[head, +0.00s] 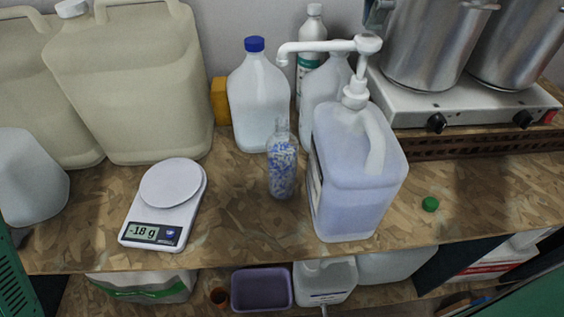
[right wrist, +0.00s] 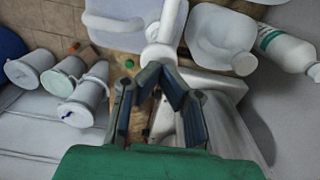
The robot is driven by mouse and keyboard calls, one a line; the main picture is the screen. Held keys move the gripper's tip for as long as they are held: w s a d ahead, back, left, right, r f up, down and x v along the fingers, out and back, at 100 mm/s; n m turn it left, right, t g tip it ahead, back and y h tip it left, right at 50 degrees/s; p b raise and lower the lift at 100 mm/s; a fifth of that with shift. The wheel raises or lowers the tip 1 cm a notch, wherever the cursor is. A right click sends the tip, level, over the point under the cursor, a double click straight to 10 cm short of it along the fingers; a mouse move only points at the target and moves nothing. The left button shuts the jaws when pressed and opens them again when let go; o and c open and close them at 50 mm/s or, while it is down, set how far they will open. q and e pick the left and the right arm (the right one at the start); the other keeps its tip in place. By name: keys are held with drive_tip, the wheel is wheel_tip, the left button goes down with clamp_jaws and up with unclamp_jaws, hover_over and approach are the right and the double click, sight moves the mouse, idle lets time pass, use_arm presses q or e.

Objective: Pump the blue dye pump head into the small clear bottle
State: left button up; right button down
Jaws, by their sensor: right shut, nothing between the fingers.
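The large translucent jug (head: 365,170) of pale blue liquid stands on the shelf with a white pump head (head: 368,45) on top. The pump's spout reaches left, and its tip is above the small clear bottle (head: 282,172) in the head view. That bottle stands upright, open at the neck, with blue and white marks on it. My right gripper (head: 378,14) is partly cut off at the top edge, just above the pump head. In the right wrist view the gripper (right wrist: 161,72) has its fingertips together and empty, close to the white pump (right wrist: 165,30). Contact cannot be told. My left gripper is not visible.
A scale (head: 172,195) reading -18 g stands left of the bottle. A blue-capped jug (head: 258,100) and a white bottle (head: 312,45) stand behind. Steel pots (head: 425,45) sit on a burner at right. A green cap (head: 430,204) lies right of the jug.

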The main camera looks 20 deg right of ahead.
sight(369, 37)
drive_tip(key=shift+f+b, duration=0.8)
drive_tip(key=shift+f, duration=2.05)
drive_tip(key=shift+r+p, duration=1.2)
drive_tip(key=shift+r, duration=2.3)
drive_tip(key=shift+f, duration=0.15)
